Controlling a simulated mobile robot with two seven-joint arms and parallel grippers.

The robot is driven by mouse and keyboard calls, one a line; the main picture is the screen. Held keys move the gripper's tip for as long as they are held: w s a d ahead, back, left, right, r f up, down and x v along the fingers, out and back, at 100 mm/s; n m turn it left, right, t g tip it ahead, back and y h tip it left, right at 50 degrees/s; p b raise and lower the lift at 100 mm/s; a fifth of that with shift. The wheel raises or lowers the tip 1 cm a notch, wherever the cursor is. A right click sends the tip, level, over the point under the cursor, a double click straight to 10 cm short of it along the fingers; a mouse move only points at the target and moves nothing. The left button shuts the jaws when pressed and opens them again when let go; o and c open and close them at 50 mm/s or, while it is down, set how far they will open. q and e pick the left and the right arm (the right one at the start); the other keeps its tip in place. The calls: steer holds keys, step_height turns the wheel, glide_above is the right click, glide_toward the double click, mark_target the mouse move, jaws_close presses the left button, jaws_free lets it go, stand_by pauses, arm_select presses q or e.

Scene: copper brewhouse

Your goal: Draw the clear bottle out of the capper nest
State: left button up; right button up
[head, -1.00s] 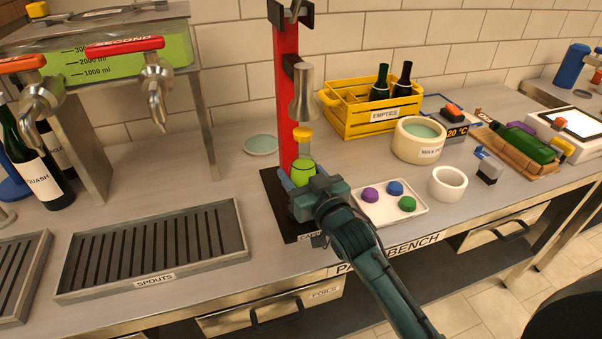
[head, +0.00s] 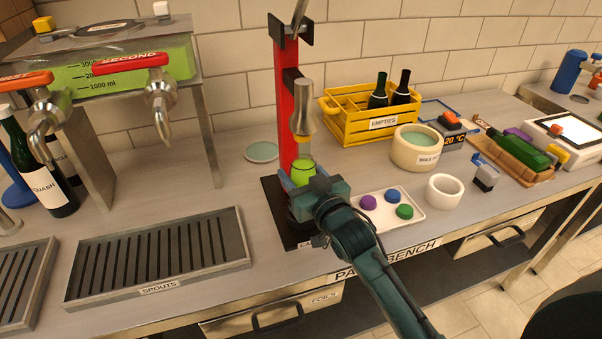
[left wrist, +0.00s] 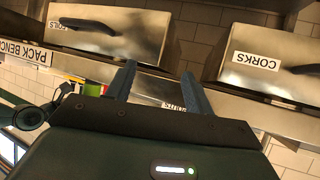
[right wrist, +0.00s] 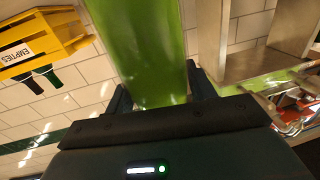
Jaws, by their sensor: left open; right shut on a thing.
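The clear bottle (head: 303,172), filled with bright green liquid, is at the red capper (head: 286,105). Its upper end meets the capper's metal bell (head: 303,112), so its top is hidden. My right gripper (head: 304,184) is shut around its body from the front. The bottle's foot and the nest are hidden behind the gripper, so I cannot tell whether they touch. In the right wrist view the bottle (right wrist: 145,50) fills the space between the fingers. My left gripper (left wrist: 158,80) is open and empty, facing the bench drawers in the left wrist view.
A white tray of coloured caps (head: 420,219) and a white ring-shaped pot (head: 444,190) stand right of the capper. The wax pot (head: 412,165) and yellow empties crate (head: 345,128) are behind. The spouts drip tray (head: 90,298) lies left. Clear bench separates it from the capper.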

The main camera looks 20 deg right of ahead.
steer(key=shift+s+r, duration=0.1)
steer(key=shift+r, duration=0.05)
steer(key=s+p, duration=0.5)
steer(key=s, duration=0.8)
steer(key=shift+s+d, duration=0.25)
steer(key=shift+s, duration=0.15)
stand_by(0.8)
